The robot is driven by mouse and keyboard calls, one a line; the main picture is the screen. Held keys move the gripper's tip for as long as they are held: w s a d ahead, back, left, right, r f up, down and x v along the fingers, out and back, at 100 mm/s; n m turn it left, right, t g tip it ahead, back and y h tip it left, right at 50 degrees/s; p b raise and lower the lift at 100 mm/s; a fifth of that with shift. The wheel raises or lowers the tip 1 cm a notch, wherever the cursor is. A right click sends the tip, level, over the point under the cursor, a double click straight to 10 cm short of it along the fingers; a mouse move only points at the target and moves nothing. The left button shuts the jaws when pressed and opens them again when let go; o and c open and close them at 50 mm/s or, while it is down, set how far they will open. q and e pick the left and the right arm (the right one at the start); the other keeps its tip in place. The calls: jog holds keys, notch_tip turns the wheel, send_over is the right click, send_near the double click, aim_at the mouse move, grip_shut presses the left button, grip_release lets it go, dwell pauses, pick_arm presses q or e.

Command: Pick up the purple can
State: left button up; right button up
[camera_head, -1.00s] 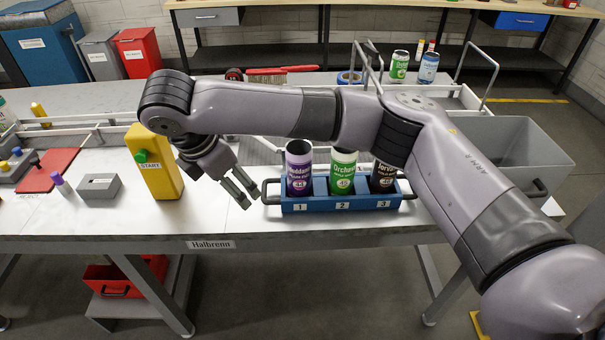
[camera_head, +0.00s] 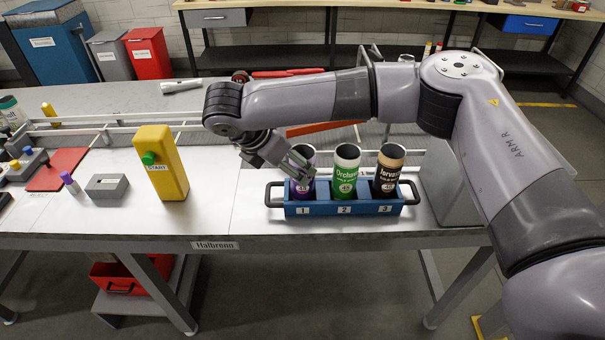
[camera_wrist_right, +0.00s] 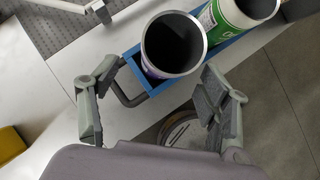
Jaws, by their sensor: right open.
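The purple can (camera_head: 303,188) stands upright in slot 1, the left slot of a blue carrier (camera_head: 344,208) on the table. In the right wrist view, the can (camera_wrist_right: 174,46) shows its open top and a strip of purple side. My right gripper (camera_head: 299,166) is open at the can's upper left and hides part of it. In the right wrist view, its fingers (camera_wrist_right: 155,108) are spread on either side of the near part of the can, which is not gripped. My left gripper is not in view.
A green can (camera_head: 345,174) and a brown-and-black can (camera_head: 387,174) stand close by in slots 2 and 3. The carrier has a handle at each end. A yellow START post (camera_head: 161,165) stands to the left, with bare table between.

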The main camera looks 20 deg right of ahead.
aim_at(298, 193)
jog(key=x, duration=0.2)
jog(key=p+x, duration=0.1)
jog(key=x, duration=0.2)
jog(key=shift+s+d+f+p, duration=0.1)
jog(key=shift+d+p, duration=0.2)
jog(key=shift+d, duration=0.1)
jog(key=shift+d+f, duration=0.15)
jog(key=shift+f, duration=0.15)
jog(key=c, duration=0.9)
